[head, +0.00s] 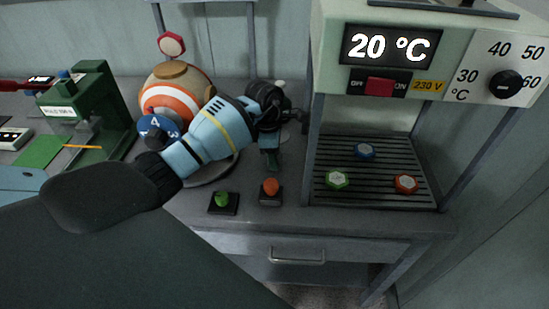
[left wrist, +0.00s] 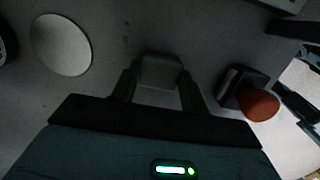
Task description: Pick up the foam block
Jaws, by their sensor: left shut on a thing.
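My left gripper (head: 271,162) reaches in from the left in the head view, with its fingers pointing down just behind the orange button. In the left wrist view its two fingers (left wrist: 158,88) are shut on a small grey block, which I take to be the foam block (left wrist: 160,72). The block sits between the fingertips. In the head view the block is hidden by the gripper or too dark to make out. I cannot tell whether it touches the tabletop. My right gripper is in neither view.
An orange button (head: 270,187) and a green button (head: 222,200) stand near the table's front edge. A heater with a 20 °C display (head: 390,46) stands at the right over a slatted tray (head: 383,190) holding several hexagonal pieces. A green press (head: 88,105) is at the left.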

